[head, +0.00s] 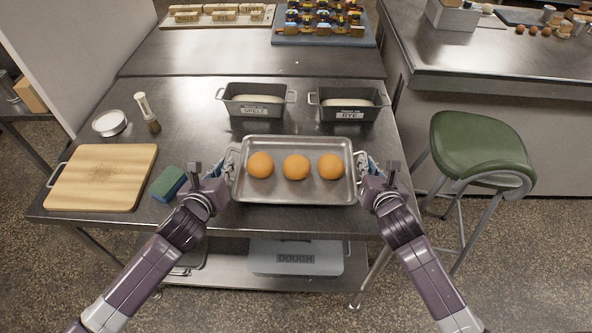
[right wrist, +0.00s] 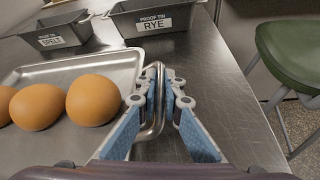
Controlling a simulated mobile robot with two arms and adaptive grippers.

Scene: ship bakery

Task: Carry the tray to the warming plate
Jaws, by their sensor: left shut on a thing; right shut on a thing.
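A metal tray (head: 295,194) with three round golden buns (head: 296,167) is at the front of the steel table. The tray looks level and the buns sit in a row inside it. My left gripper (head: 230,166) is shut on the tray's left handle. My right gripper (head: 362,163) is shut on the tray's right handle. In the right wrist view the blue finger pads of my right gripper (right wrist: 160,105) close around the metal handle loop (right wrist: 152,128). I cannot tell whether the tray touches the table. No warming plate can be clearly made out.
Two proof tins, spelt (head: 253,110) and rye (head: 348,112), stand just behind the tray. A green stool (head: 480,143) stands to the right.

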